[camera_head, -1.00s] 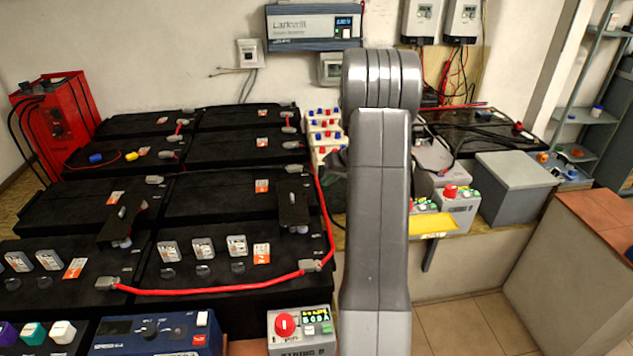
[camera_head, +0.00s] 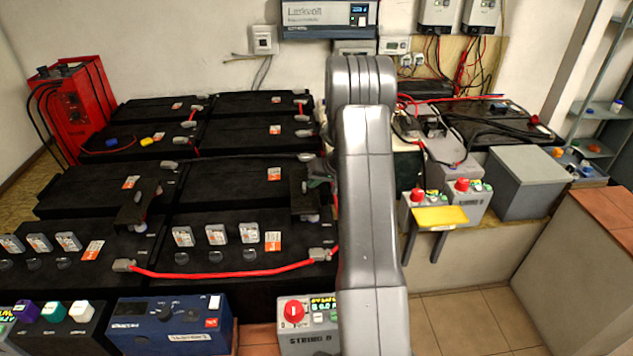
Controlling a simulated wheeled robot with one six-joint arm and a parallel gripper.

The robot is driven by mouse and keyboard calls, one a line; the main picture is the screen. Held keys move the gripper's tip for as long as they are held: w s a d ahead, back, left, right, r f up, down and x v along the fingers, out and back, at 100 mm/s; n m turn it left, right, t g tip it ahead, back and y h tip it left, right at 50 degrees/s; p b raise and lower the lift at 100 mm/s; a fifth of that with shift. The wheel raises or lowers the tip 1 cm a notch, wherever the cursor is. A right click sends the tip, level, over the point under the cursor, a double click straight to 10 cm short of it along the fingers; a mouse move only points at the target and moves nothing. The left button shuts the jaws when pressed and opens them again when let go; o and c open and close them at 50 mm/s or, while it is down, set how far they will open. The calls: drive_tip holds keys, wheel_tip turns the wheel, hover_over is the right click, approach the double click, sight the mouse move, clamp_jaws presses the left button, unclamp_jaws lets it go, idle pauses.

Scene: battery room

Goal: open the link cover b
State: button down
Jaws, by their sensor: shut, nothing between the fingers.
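Two black link covers bridge the front rows of black batteries. One cover (camera_head: 133,208) is at the left. The other cover (camera_head: 304,190) is at the right, just left of my arm. I cannot read which of them is b. Both look to lie flat across the gap between batteries, with a terminal post showing below. My gripper (camera_head: 321,170) shows only as a small grey part at the left edge of my forearm, close to the right cover's upper end. It is shut and appears empty. My forearm hides most of it, and I cannot tell whether it touches the cover.
A red cable (camera_head: 220,273) runs along the front batteries. A blue instrument (camera_head: 170,325) and a grey control box with a red knob (camera_head: 293,312) stand in front. A grey box (camera_head: 528,180) and a yellow plate (camera_head: 440,217) are at the right. Floor is clear at lower right.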

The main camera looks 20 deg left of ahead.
drive_tip(key=s+a+b, duration=0.4)
drive_tip(key=a, duration=0.5)
drive_tip(key=shift+s+a, duration=0.2)
drive_tip(key=shift+s, duration=0.1)
drive_tip(key=shift+d, duration=0.1)
